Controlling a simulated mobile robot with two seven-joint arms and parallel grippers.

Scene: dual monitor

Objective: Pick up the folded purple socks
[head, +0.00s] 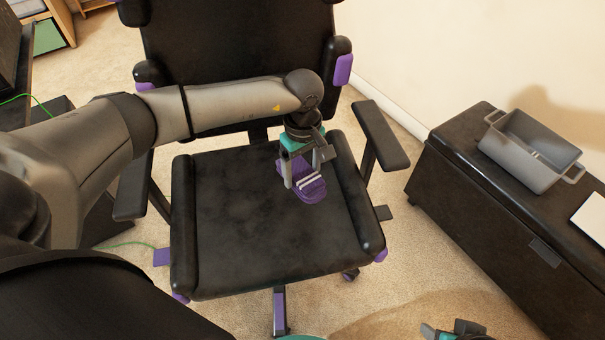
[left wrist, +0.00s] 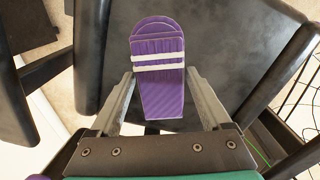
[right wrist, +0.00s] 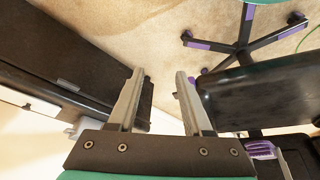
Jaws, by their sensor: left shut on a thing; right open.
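The folded purple socks (head: 311,192) with white stripes are at the seat of the black office chair (head: 240,240), toward its back right. My left gripper (head: 302,180) reaches down over them with a finger on each side. In the left wrist view the socks (left wrist: 158,70) lie between the two fingers (left wrist: 158,88), and the gripper is shut on them. I cannot tell whether they still touch the seat. My right gripper (right wrist: 157,85) is open and empty, with floor beyond its fingertips; only a bit of it shows at the bottom of the head view.
The chair's right armrest (head: 381,135) and backrest (head: 240,60) stand close to my left gripper. A black storage bench (head: 500,215) at the right carries a grey bin (head: 525,155) and a white item (head: 592,218). Carpet lies between chair and bench.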

